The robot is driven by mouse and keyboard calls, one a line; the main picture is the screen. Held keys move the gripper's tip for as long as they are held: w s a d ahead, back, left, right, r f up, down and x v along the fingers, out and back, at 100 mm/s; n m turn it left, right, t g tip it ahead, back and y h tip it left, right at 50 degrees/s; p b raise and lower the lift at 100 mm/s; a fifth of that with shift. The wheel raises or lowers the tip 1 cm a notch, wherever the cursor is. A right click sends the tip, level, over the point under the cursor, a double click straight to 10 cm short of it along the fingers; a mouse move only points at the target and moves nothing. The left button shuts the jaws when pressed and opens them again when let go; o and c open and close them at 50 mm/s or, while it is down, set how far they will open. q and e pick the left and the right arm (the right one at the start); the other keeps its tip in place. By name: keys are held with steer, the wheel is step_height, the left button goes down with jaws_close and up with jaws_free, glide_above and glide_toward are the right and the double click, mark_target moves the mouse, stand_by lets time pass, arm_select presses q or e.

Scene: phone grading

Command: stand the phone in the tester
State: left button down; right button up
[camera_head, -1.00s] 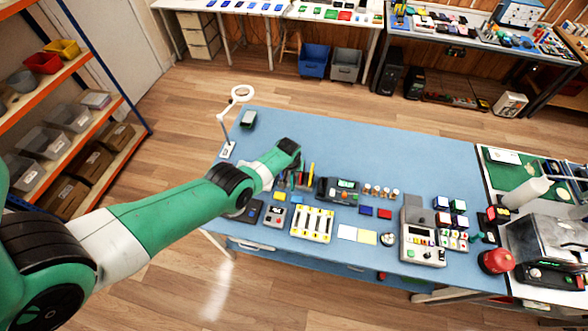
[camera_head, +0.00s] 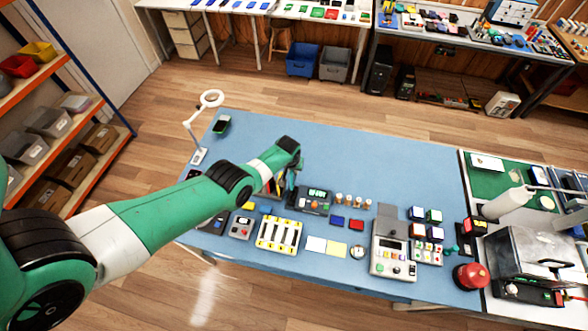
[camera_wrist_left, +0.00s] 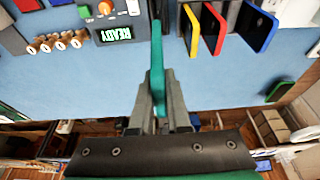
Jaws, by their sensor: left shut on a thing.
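My left gripper (camera_wrist_left: 157,95) is shut on a teal phone (camera_wrist_left: 157,58), seen edge-on and pointing away from the wrist. In the head view the phone (camera_head: 291,181) shows as a thin teal strip below the gripper. It is between the rack of coloured phones and a dark unit with a lit READY display, which looks like the tester (camera_head: 314,199). The tester also shows in the left wrist view (camera_wrist_left: 113,34), left of the phone. My right gripper is not in view.
Several small round pegs (camera_head: 355,201) are right of the tester. A white tray (camera_head: 279,235) lies in front. The blue table's (camera_head: 370,150) back middle is clear.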

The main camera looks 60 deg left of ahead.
arm_select(q)
steer(key=f+b, duration=0.1)
steer(key=f, duration=0.1)
steer(key=f+b, duration=0.2)
steer(key=shift+s+f+b, duration=0.2)
steer(key=shift+f+b, duration=0.1)
steer(key=shift+f, duration=0.1)
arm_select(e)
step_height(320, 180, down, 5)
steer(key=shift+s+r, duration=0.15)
arm_select(q)
steer(key=shift+w, duration=0.1)
steer(key=shift+f+b, duration=1.5)
steer(key=shift+f, duration=0.05)
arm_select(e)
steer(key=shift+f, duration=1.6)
arm_select(q)
steer(key=shift+f+b, duration=0.35)
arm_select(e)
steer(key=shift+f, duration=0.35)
arm_select(q)
steer(key=shift+f+b, duration=0.65)
steer(key=shift+b, duration=0.05)
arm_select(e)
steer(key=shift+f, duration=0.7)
arm_select(q)
steer(key=shift+f+b, duration=0.5)
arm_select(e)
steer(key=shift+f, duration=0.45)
